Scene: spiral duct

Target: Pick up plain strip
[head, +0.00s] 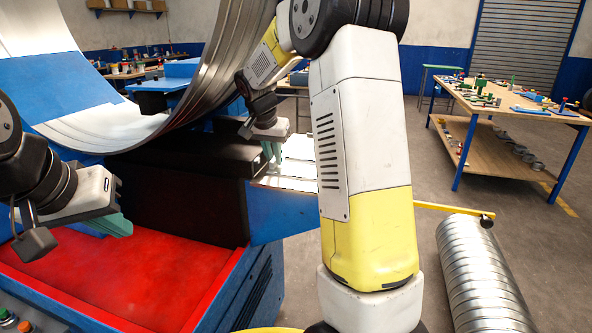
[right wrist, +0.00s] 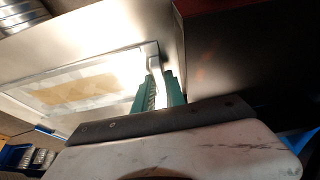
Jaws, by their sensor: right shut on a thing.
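The plain strip (head: 300,172) shows in the head view as a bright, shiny flat metal piece beside the dark block of the blue machine, partly hidden by my right arm. My right gripper (head: 272,153) points down at the strip's edge beside the machine. Its teal fingers (right wrist: 158,92) are shut on the strip, though the exact contact is hard to see. My left gripper (head: 118,225) hangs above the red tray at the left, apart from the strip; its finger gap is not clear.
A large curved ribbed metal sheet (head: 185,120) rises over the blue machine. A red tray (head: 150,275) lies in front. A ribbed spiral duct (head: 480,275) lies on the floor at right. A workbench (head: 510,100) with small parts stands behind it. Open floor lies between.

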